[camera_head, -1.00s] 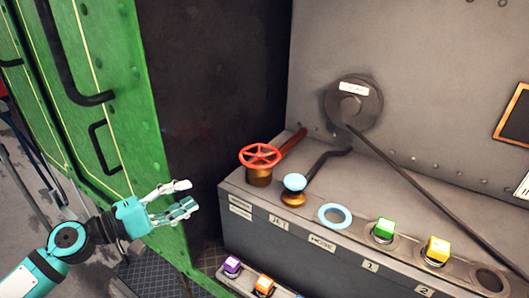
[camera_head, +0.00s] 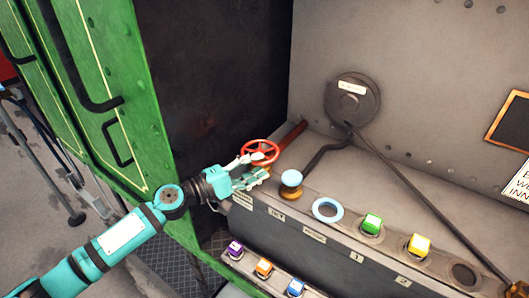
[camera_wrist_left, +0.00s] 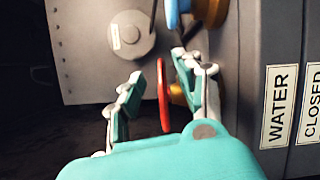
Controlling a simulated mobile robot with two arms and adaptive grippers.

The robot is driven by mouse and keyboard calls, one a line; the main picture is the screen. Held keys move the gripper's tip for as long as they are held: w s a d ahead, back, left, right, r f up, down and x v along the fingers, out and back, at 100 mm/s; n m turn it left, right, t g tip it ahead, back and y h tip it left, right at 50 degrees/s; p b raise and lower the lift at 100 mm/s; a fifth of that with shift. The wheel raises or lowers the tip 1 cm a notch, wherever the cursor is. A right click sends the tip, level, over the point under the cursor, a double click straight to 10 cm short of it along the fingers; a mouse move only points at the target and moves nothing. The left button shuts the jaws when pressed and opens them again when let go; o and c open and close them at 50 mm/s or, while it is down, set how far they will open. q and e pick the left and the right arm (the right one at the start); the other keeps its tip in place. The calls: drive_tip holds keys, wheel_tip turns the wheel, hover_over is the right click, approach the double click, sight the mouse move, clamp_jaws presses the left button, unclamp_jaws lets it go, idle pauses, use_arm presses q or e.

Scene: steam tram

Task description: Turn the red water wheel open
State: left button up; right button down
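The red water wheel (camera_head: 262,150) is a spoked handwheel on a brass base at the left end of the grey console. My left gripper (camera_head: 256,168) is at the wheel's near side and hides part of it and its base. In the left wrist view the wheel (camera_wrist_left: 163,95) shows edge-on between the two spread fingers of the left gripper (camera_wrist_left: 158,80). The fingers are open, with a gap visible on the left side of the rim; contact on the right side is unclear. A "WATER" label (camera_wrist_left: 279,106) and a "CLOSED" label are on the console face. My right gripper is not in view.
A green door (camera_head: 140,130) stands at left.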

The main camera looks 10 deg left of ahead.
use_arm(q)
drive_tip(key=shift+p+x, duration=0.35)
drive_tip(key=shift+x, duration=1.15)
clamp_jaws()
